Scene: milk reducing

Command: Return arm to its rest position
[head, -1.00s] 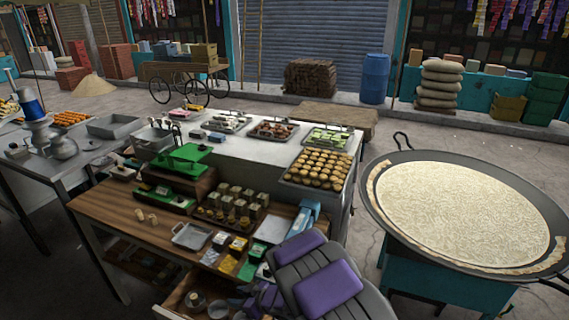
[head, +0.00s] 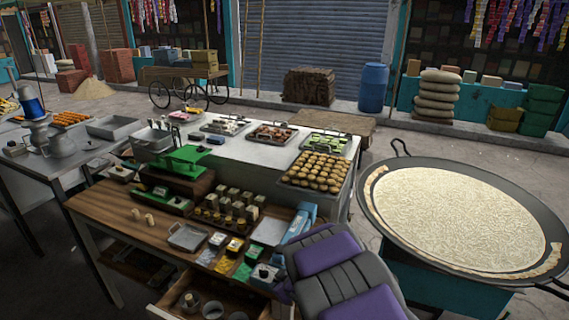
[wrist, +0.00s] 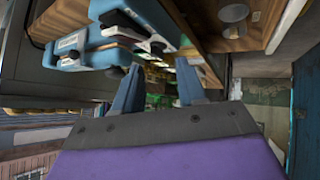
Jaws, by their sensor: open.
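My arm (head: 330,255), purple and dark grey, is folded at the bottom centre of the head view, beside the right end of the wooden table (head: 110,208). Its fingertips are hidden there. In the wrist view my gripper (wrist: 156,86) shows two blue fingers standing apart with nothing seen between them, so it is open and empty. A blue device (wrist: 105,45) lies beyond the left finger. The large pan (head: 376,212) of pale milk (head: 460,215) stands on a teal base to the right, apart from my arm.
The wooden table holds a green scale (head: 188,160), several jars and a small tray (head: 187,237). An open drawer (head: 170,303) with cups sits near my arm. A steel counter (head: 255,155) with food trays stands behind.

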